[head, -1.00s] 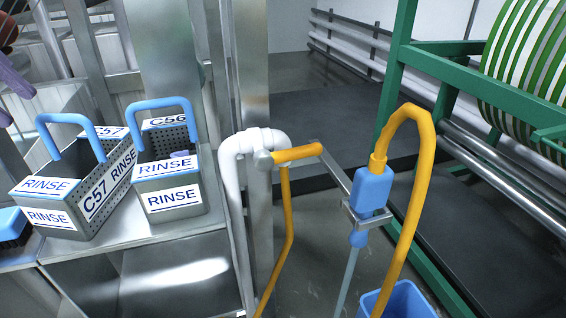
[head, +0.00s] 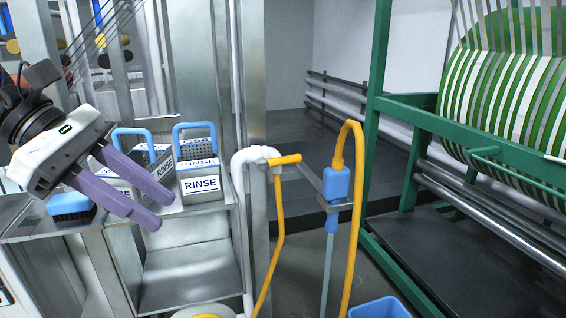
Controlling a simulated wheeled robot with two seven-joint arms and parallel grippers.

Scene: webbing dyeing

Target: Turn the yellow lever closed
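The yellow lever (head: 286,160) sits on the white pipe (head: 246,160) at the middle of the head view and points to the right, roughly level. A yellow hose (head: 278,235) hangs down below it. My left gripper (head: 163,208) is at the left, in front of the baskets, with its two purple fingers apart and nothing visible between them. It is well to the left of the lever and does not touch it. My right gripper is not in view.
Steel baskets with blue handles and RINSE labels (head: 201,186) stand on a metal shelf beside a blue brush (head: 71,205). Right of the lever, a blue spray handle (head: 336,184) hangs in a bracket above a blue bucket (head: 380,308). A green frame (head: 378,110) stands further right.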

